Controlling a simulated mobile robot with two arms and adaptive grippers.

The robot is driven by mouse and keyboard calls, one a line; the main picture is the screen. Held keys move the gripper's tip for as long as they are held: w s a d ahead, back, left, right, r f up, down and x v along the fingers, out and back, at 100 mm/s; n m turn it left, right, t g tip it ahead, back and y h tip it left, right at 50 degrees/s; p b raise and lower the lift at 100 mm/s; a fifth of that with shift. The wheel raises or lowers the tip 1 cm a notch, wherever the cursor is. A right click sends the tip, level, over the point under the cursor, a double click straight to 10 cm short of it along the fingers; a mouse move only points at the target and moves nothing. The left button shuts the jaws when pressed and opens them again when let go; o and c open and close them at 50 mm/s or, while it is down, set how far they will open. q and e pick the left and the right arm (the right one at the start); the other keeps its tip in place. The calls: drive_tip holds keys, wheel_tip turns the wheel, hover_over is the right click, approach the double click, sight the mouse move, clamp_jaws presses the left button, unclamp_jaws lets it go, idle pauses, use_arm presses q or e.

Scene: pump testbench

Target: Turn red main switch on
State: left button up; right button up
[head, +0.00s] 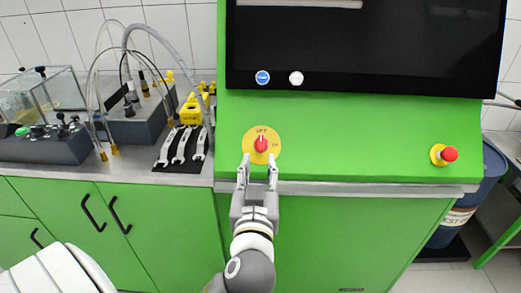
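The red main switch (261,144) is a red knob on a round yellow plate on the sloped green panel, left of centre. A light mark on the knob points up, toward small lettering at the plate's top that seems to read OFF. My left gripper (259,168) is just below the switch in the picture, its two fingers apart and pointing up at it. It is open with nothing between the fingers. The fingertips reach about the plate's lower edge; I cannot tell whether they touch it. My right gripper is not in view.
A red button on a yellow base (444,154) sits at the panel's right. A black screen (365,45) with a blue and a white button is above. Wrenches (181,146), hoses and a clear box (50,100) stand on the left counter. A blue barrel (465,205) stands right.

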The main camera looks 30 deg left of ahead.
sight(261, 140)
use_arm(q)
drive_tip(key=p+x, duration=0.1)
drive_tip(key=x, duration=0.6)
drive_tip(key=shift+w+a+p, duration=0.1)
drive_tip(key=shift+w+p, duration=0.15)
drive_tip(key=shift+p, duration=0.15)
drive_tip(key=shift+w+a, duration=0.35)
drive_tip(key=shift+w, duration=0.2)
drive_tip(key=shift+c, duration=0.4)
clamp_jaws()
drive_tip(key=shift+s, duration=0.1)
